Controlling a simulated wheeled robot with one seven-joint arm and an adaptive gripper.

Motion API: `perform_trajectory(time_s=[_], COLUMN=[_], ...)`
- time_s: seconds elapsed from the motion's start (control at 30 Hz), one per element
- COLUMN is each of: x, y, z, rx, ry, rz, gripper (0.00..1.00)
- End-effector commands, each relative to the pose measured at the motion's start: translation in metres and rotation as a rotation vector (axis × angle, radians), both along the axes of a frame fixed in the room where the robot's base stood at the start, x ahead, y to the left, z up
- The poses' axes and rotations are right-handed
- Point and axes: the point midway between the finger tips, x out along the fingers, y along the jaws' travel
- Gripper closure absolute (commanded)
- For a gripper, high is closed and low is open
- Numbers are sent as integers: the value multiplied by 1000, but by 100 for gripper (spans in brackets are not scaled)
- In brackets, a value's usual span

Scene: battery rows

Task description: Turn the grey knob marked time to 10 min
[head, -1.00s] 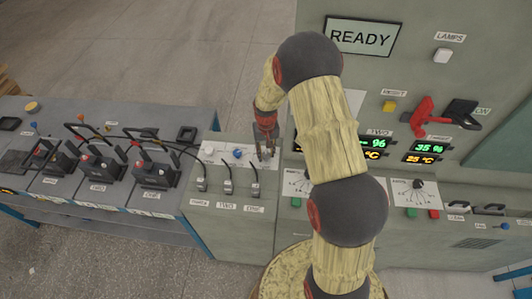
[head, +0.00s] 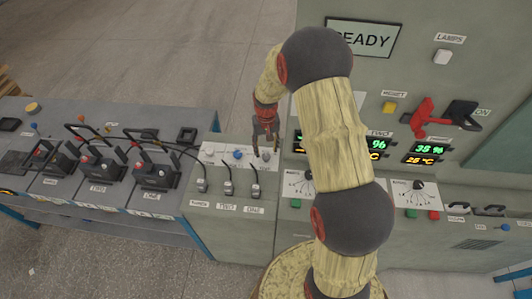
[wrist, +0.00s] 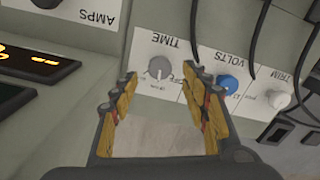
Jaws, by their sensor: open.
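The grey knob (wrist: 160,67) sits on a white plate marked TIME in the wrist view. A light mark shows on its face, but its scale is too small to read. My gripper (wrist: 160,74) is open, its fingertips on either side of the knob in the picture. I cannot tell whether they touch it. Between the fingers, only bare panel shows below the knob. In the head view my gripper (head: 265,150) hangs over the right end of the white label strip and mostly hides the grey knob there.
A blue knob (wrist: 228,84) marked VOLTS and a white knob (wrist: 279,99) marked TRIM stand to the right in the wrist view. Black cables run near them. The tall cabinet with displays (head: 430,148) rises right of my gripper.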

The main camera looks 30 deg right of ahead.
Motion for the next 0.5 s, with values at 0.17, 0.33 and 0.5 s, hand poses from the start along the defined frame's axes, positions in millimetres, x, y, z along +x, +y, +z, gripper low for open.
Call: perform_trajectory(time_s=[0.17, 0.33, 0.5], x=[1, 1, 0], y=[0, 0, 0], z=[38, 64, 77], rx=[-1, -1, 0], ry=[-3, -2, -1], rz=[0, 0, 0], gripper=[54, 54, 54])
